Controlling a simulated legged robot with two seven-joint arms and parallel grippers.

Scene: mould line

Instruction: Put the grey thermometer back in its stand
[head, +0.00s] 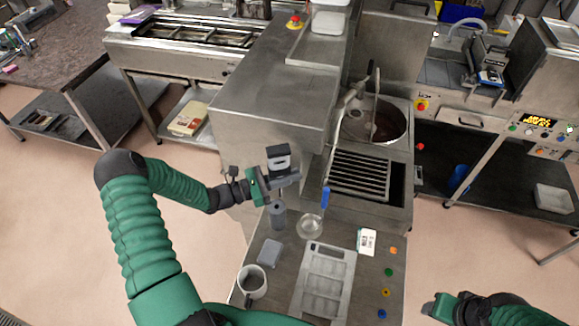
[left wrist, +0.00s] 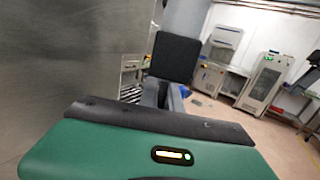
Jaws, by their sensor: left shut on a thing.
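The grey thermometer (head: 279,160), with a dark top and a pale face, is in my left gripper (head: 283,183). The gripper is shut on it and holds it raised at the bench's left side. In the left wrist view the thermometer (left wrist: 175,57) shows as a dark square block above a grey part; its lower part is hidden by the gripper body. A grey upright cylinder with a dark top (head: 278,214), which looks like the stand, is on the bench just below the gripper. Whether the thermometer touches it is unclear. My right gripper (head: 438,308) is at the lower right, away from the bench; its jaws are unclear.
On the bench are a grey block (head: 269,252), a mug (head: 252,281), a clear round vessel (head: 309,227), a blue-handled tool (head: 325,198), a moulded tray (head: 325,280) and a white card (head: 366,242). Coloured buttons line the right edge. A steel housing (head: 270,95) rises behind.

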